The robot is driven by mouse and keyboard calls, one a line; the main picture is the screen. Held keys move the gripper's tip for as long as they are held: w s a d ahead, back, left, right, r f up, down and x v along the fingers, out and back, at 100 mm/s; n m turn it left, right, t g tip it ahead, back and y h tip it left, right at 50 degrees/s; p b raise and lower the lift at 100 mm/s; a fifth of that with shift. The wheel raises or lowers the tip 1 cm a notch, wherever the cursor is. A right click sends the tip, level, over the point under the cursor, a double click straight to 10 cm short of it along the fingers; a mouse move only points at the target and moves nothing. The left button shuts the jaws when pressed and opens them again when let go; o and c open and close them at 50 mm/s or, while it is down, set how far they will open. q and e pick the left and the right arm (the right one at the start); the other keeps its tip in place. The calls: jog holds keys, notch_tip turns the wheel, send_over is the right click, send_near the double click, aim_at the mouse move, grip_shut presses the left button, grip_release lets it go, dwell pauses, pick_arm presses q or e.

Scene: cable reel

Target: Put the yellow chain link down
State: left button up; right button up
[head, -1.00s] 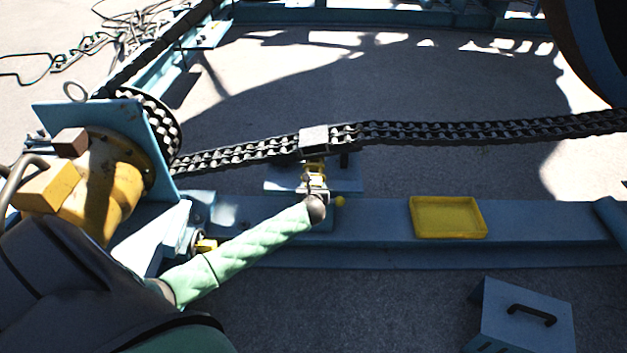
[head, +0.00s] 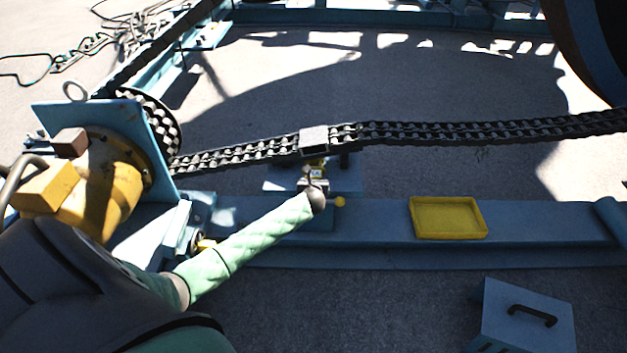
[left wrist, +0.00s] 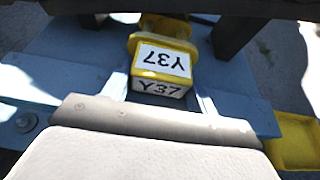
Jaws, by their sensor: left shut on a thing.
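The yellow chain link (head: 319,163) shows in the head view just below the grey block (head: 314,139) on the dark chain (head: 240,155). My left gripper (head: 314,177) is shut on it, with the arm reaching in from the lower left. In the left wrist view the yellow link (left wrist: 160,52) carries white labels reading Y37 and lies between the fingers, above a blue plate (left wrist: 80,65). Whether it touches the plate or the chain I cannot tell. My right gripper is not in view.
A yellow tray (head: 448,234) lies on the blue beam (head: 540,222) to the right of my gripper. A small yellow knob (head: 340,201) sits close by the wrist. The yellow motor housing (head: 83,190) is at left; a blue box (head: 525,318) stands at lower right.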

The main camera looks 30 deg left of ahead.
pick_arm(q)
jog(key=shift+f, duration=0.35)
